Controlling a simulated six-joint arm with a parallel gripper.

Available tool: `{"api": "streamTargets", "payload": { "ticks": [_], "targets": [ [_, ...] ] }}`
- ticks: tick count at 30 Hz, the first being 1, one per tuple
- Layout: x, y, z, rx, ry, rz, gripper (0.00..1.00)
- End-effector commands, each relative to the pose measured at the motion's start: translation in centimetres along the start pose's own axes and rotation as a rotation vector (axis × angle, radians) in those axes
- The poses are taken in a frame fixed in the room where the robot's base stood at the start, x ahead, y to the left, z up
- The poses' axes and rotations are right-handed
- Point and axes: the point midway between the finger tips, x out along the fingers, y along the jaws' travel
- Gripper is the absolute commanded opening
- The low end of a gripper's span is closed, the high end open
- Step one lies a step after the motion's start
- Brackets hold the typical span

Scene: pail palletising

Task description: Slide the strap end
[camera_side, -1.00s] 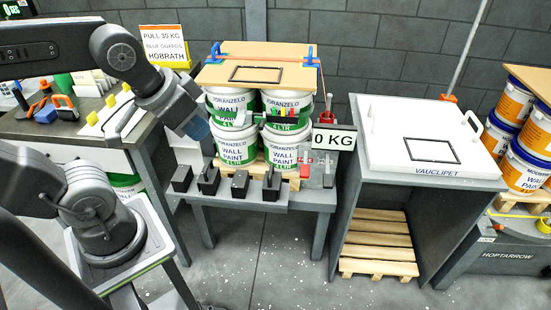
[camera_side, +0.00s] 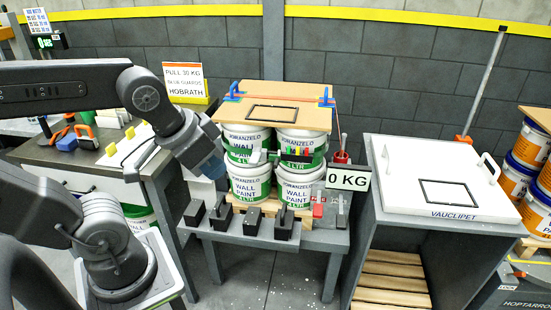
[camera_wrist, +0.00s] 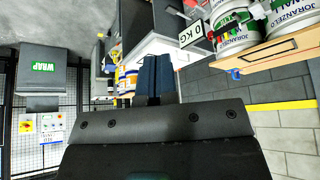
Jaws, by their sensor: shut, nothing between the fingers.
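In the side view, a stack of white-and-green paint pails (camera_side: 250,183) stands on a small pallet on a grey table. A brown board (camera_side: 290,115) lies on top, with a blue guard (camera_side: 234,92) at its left and another (camera_side: 327,98) at its right. A thin red strap (camera_side: 282,98) runs across the board's back part between the guards; I cannot make out its end. My gripper (camera_side: 213,166) hangs left of the pails, pointing down, apart from them as far as I can tell. In the wrist view its blue fingers (camera_wrist: 155,75) are together, with nothing between them.
Several black blocks (camera_side: 222,214) line the table's front. A red-handled device (camera_side: 341,152) and a "0 KG" display (camera_side: 348,178) stand right of the pails. A white-topped stand (camera_side: 440,180) is further right, and a tool bench (camera_side: 75,160) is at left.

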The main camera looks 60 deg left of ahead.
Motion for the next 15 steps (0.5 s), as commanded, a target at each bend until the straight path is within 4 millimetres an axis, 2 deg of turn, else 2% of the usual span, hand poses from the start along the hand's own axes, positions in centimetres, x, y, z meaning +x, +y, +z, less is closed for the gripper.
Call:
{"api": "streamTargets", "payload": {
  "ticks": [11,15],
  "targets": [
    [0.00,0.00,0.00,0.000,0.000,0.000,0.00],
    [0.01,-0.15,-0.50,-0.011,-0.006,-0.002,0.12]
  ]
}}
